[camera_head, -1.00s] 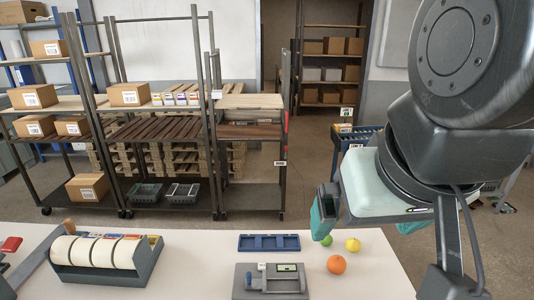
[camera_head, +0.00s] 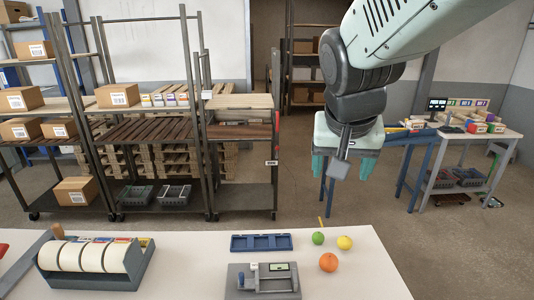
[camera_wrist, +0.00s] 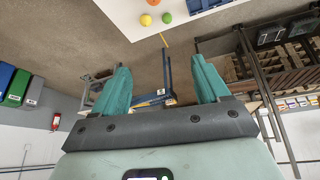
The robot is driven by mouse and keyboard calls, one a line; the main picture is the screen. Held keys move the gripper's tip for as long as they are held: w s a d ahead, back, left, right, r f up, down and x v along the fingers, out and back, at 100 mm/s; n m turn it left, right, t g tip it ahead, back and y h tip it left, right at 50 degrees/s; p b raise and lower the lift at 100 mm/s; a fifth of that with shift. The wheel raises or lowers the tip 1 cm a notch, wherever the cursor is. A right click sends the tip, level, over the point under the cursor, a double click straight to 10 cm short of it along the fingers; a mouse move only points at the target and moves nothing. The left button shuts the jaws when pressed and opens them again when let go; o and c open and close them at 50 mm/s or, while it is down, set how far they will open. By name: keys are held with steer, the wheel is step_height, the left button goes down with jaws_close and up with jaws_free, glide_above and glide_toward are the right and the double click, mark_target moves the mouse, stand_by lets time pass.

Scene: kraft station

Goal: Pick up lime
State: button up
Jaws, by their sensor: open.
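The lime (camera_head: 318,238) is a small green ball on the white table, beside a yellow lemon (camera_head: 344,242) and behind an orange (camera_head: 328,262). The lime also shows in the wrist view (camera_wrist: 166,18), near the top, apart from the fingers. My gripper (camera_head: 344,172) is in the air above and beyond the table's far edge, higher than the fruit. Its two teal fingers are spread with nothing between them, as the wrist view (camera_wrist: 160,88) also shows.
On the white table (camera_head: 200,265), a blue tray (camera_head: 261,243) lies left of the lime, with a grey device (camera_head: 262,280) in front. A tape dispenser (camera_head: 95,262) stands at the left. Shelving (camera_head: 165,128) stands behind. The table right of the fruit is clear.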

steer(key=w+d+f+m, duration=0.1)
steer(key=w+d+f, duration=0.1)
steer(key=w+f, duration=0.4)
steer(key=m+g, duration=0.1)
steer(key=m, duration=0.2)
glide_above(318, 235)
steer(key=s, duration=0.2)
step_height(318, 235, down, 29)
steer(key=shift+h, duration=0.4)
steer(key=shift+a+x, duration=0.2)
steer(key=shift+x, duration=0.8)
steer(key=shift+a+x, duration=0.2)
steer(key=shift+x, duration=0.75)
steer(key=shift+a+x, duration=0.2)
steer(key=shift+x, duration=0.8)
steer(key=shift+f, duration=0.1)
